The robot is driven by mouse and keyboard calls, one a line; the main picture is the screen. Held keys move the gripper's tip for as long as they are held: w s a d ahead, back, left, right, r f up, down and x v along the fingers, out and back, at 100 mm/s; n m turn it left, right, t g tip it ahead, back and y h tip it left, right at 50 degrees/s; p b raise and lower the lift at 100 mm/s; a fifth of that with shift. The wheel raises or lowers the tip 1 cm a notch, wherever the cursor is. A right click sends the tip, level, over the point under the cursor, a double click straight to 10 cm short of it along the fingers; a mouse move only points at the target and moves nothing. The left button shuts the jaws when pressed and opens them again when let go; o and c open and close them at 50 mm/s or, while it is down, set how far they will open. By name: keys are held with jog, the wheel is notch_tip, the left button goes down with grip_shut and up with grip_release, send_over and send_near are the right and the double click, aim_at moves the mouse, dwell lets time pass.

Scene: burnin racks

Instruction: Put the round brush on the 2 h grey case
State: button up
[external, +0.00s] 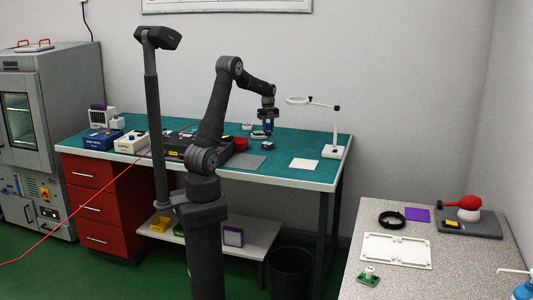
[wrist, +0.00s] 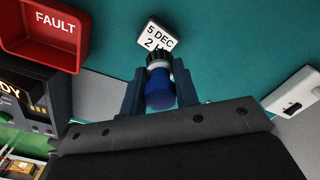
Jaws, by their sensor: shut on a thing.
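My gripper (external: 268,121) is over the green bench top in the external view. In the wrist view my gripper (wrist: 160,92) is shut on the round brush (wrist: 160,92), which has a blue body and a dark ribbed end. The brush shows as a small blue shape (external: 267,128) in the external view.
A red FAULT bin (wrist: 42,45) and a dark unit with a lit display (wrist: 28,95) are at left in the wrist view. A grey mat (external: 243,161) and white sheet (external: 304,164) lie on the bench. A ring lamp (external: 333,151) stands right of my gripper.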

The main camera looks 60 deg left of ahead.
aim_at(267, 135)
jog(key=shift+a+f, duration=0.4)
jog(key=shift+a, duration=0.1)
jog(key=shift+f, duration=1.85)
jog(key=shift+f, duration=0.2)
jog(key=o, duration=1)
jog(key=shift+r, duration=0.1)
notch_tip(267, 135, up, 12)
jog(key=shift+r, duration=0.1)
